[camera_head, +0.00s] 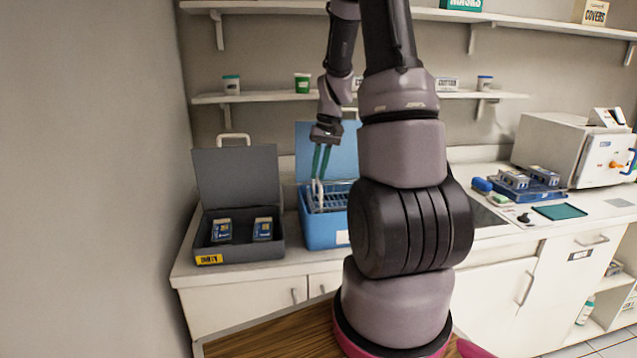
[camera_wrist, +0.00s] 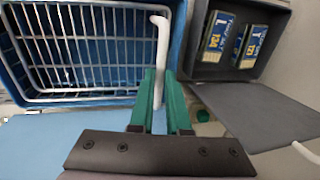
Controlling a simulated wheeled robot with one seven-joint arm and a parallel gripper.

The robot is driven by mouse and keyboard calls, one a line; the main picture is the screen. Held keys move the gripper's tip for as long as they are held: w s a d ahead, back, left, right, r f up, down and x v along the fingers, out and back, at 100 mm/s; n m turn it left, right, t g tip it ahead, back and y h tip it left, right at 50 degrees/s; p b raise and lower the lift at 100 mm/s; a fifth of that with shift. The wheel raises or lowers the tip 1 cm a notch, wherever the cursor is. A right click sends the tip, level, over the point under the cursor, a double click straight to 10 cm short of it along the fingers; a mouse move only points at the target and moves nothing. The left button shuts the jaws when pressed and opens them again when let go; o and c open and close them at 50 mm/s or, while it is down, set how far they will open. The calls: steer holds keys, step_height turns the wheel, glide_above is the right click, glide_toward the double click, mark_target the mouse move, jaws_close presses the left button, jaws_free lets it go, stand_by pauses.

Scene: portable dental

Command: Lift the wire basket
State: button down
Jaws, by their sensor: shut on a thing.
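The wire basket (camera_head: 335,201) is a silvery wire frame in the open blue box (camera_head: 322,234) on the counter. In the wrist view the basket (camera_wrist: 75,45) fills the upper left, with the blue box wall (camera_wrist: 178,35) around it. Its pale upright handle (camera_wrist: 161,42) stands at the basket's right side. My gripper (camera_head: 319,177) points down over the box, and its green fingers (camera_wrist: 161,78) are shut on the handle. Whether the basket is clear of the box floor cannot be told.
A grey open box (camera_head: 240,257) with a yellow "DIRTY" label and packets inside stands left of the blue box. The blue lid (camera_head: 325,150) stands raised behind. A shelf (camera_head: 235,98) runs above. A white machine (camera_head: 560,150) and a blue tray (camera_head: 535,191) are at the right.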

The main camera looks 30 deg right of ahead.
steer(key=shift+r, duration=0.2)
steer(key=c, duration=0.9)
jaws_free()
steer(key=r, duration=0.3)
steer(key=d+r, duration=0.1)
steer(key=r, duration=0.3)
steer(key=d+r, duration=0.1)
steer(key=r, duration=0.2)
steer(key=shift+s+r, duration=0.25)
steer(key=shift+r, duration=0.1)
steer(key=s+a+r+t, duration=0.2)
steer(key=s+a+r, duration=0.2)
steer(key=s+a, duration=0.1)
steer(key=s+a+r+t, duration=0.2)
steer(key=s+a+r, duration=0.2)
steer(key=s+a, duration=0.2)
steer(key=s+a+r+m+t, duration=0.1)
steer(key=s+a+r, duration=0.3)
steer(key=s, duration=0.5)
steer(key=shift+s+a+r+t, duration=0.15)
steer(key=shift+a+r+t, duration=0.2)
steer(key=shift+a+t, duration=0.4)
